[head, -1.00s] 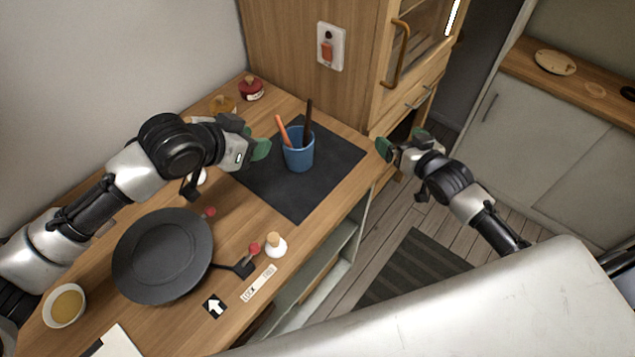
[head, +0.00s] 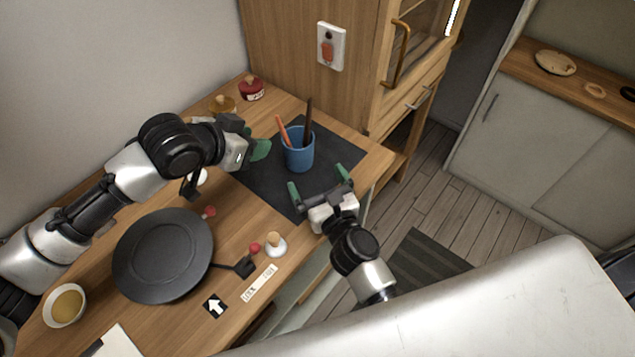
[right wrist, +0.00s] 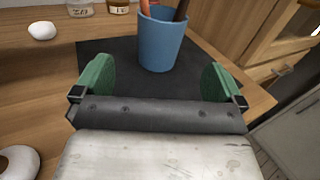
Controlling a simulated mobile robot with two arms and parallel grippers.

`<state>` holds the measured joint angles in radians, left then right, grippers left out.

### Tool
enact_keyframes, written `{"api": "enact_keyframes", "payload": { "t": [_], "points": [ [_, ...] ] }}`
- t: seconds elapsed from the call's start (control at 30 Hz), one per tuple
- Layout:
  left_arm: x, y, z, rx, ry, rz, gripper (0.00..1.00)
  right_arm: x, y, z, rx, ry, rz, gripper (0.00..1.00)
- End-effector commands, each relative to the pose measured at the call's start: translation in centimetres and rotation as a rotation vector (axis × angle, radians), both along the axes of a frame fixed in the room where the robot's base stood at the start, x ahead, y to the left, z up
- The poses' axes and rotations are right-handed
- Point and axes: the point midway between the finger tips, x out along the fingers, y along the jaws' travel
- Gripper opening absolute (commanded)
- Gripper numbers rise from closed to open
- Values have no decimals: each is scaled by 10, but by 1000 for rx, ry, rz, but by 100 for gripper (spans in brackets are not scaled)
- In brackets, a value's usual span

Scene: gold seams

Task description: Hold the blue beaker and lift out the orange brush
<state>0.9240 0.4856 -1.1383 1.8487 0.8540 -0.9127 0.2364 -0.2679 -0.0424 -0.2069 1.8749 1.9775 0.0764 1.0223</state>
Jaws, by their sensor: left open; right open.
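The blue beaker (head: 299,156) stands upright on a dark mat (head: 270,182); it also shows in the right wrist view (right wrist: 160,45). The orange brush (head: 283,132) leans out of its left side, and a dark brown stick (head: 308,115) leans out beside it. Their lower ends are hidden inside the beaker. My left gripper (head: 262,148) is open, just left of the beaker and apart from it. My right gripper (head: 317,182) is open and empty on the near side of the beaker. In the right wrist view the beaker stands ahead, between and beyond the green fingertips (right wrist: 158,80).
A red-lidded jar (head: 251,88) stands at the back. A tall wooden cabinet (head: 300,50) rises behind the mat.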

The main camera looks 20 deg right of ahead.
Motion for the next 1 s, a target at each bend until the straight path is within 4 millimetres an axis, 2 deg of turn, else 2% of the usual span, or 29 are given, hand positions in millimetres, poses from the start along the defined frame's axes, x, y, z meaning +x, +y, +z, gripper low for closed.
{"api": "enact_keyframes", "payload": {
  "t": [0.13,0.23,0.5,0.7,1.0],
  "points": [
    [0,0,0,0,0,0,43,4,2,-3,82,22,-16,100],
    [0,0,0,0,0,0,43,16,3,-3,84,20,-14,100],
    [0,0,0,0,0,0,43,65,8,-2,81,20,-14,100],
    [0,0,0,0,0,0,43,93,11,-3,79,21,-16,100],
    [0,0,0,0,0,0,43,106,12,-3,78,22,-15,100]
  ]
}}
